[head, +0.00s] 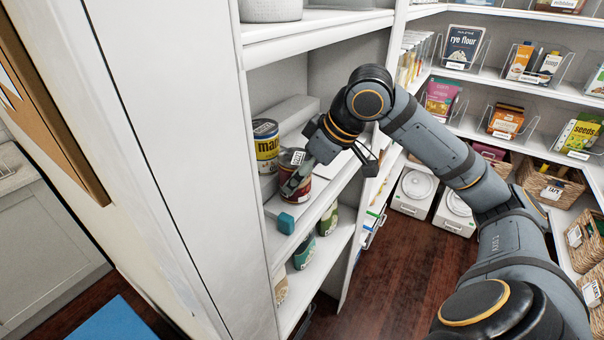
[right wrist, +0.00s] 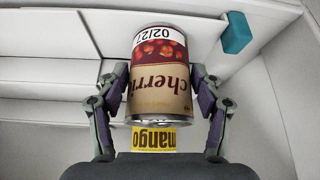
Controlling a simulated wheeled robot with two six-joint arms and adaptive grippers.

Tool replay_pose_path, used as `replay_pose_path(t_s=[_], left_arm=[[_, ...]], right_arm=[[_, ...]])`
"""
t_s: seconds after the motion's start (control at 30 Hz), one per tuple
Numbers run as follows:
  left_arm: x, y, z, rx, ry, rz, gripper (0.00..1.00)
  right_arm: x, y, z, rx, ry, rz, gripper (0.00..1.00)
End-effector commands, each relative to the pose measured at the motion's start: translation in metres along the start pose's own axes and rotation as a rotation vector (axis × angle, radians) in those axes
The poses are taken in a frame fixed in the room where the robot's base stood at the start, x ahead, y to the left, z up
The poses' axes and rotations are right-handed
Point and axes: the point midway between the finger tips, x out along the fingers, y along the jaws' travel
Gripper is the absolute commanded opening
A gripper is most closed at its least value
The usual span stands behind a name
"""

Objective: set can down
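A cherries can (head: 292,160) with a dark red and tan label is at the front of the middle shelf (head: 312,212). My right gripper (head: 296,182) has its fingers on both sides of it. In the right wrist view the cherries can (right wrist: 160,85) fills the space between the fingers (right wrist: 160,78), which appear to touch it, and its label reads upside down. I cannot tell whether its base touches the shelf. A yellow mango can (head: 266,145) stands just behind it, its label (right wrist: 155,138) partly hidden in the right wrist view. My left gripper is not in view.
A teal block (head: 286,222) sits at the shelf's front edge, close to the can; it also shows in the right wrist view (right wrist: 237,32). Several cans (head: 304,250) stand on the shelf below. An upper shelf board (head: 310,28) is overhead. Stocked shelves (head: 500,75) line the right.

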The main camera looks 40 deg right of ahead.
Motion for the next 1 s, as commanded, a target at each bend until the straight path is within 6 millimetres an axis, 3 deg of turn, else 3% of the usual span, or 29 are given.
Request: replay_pose_path(t_s=[0.13,0.5,0.57,0.73,1.0], left_arm=[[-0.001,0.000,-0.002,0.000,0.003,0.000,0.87],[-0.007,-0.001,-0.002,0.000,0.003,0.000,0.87],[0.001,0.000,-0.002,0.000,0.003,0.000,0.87],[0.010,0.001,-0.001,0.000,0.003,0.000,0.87],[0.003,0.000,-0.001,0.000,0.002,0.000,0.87]], right_arm=[[-0.001,0.000,0.000,0.000,0.000,0.000,0.88],[-0.006,0.000,-0.004,0.000,0.001,0.000,0.88],[-0.011,0.001,-0.002,-0.001,0.002,0.005,0.88],[-0.051,0.001,-0.002,0.001,0.005,0.008,0.88],[-0.111,0.001,-0.003,0.001,0.003,0.003,0.88]])
